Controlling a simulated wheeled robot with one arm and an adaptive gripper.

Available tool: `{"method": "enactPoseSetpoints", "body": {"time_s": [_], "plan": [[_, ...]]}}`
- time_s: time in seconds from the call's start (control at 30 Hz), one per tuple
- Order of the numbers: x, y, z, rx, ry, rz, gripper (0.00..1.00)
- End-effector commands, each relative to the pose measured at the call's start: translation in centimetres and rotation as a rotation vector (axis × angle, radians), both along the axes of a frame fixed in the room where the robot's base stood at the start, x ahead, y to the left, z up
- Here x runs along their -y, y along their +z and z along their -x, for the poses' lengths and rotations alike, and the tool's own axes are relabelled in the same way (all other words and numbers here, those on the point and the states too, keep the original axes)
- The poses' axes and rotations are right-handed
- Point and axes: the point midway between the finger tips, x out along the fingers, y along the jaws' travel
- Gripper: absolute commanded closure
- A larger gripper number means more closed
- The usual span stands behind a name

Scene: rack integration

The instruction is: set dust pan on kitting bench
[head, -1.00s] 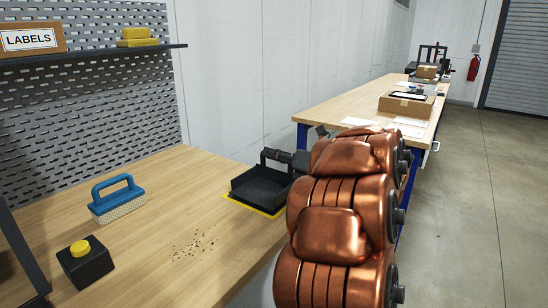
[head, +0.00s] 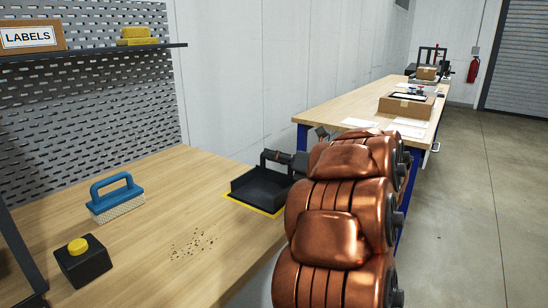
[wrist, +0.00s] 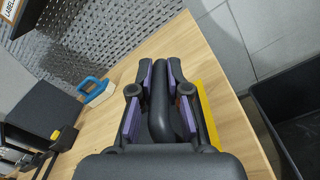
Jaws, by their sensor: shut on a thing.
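A black dust pan (head: 258,186) sits at the far right corner of the wooden kitting bench (head: 130,235), on or just over a yellow-edged patch (head: 236,205). My copper arm reaches to it from the right and hides its right end. In the wrist view, my gripper (wrist: 160,92) is shut on the dark handle (wrist: 158,115) of the dust pan. The rest of the pan is mostly hidden below the gripper there. I cannot tell whether the pan's base fully touches the bench.
A blue-handled brush (head: 117,198), a black box with a yellow button (head: 82,262) and scattered crumbs (head: 192,243) lie on the bench. A perforated panel with a shelf (head: 95,52) stands behind. A black bin (wrist: 290,110) is beside the bench. A second bench (head: 345,115) stands beyond.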

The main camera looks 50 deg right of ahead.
Motion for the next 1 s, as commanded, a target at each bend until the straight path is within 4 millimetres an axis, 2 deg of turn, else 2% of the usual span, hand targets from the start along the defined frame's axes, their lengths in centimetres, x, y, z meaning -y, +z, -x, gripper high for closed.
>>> {"method": "enactPoseSetpoints", "body": {"time_s": [0.1, 0.13, 0.4, 0.77, 1.0], "plan": [[0.0, -0.2, 0.0, 0.0, 0.0, 0.0, 1.0], [0.0, -0.2, 0.0, 0.0, 0.0, 0.0, 0.83], [0.0, -0.1, 0.0, 0.0, 0.0, 0.0, 0.55], [0.1, -0.1, 0.2, -0.001, -0.001, 0.0, 0.55], [0.5, -0.1, 2.4, -0.001, -0.005, 0.0, 0.55]]}}
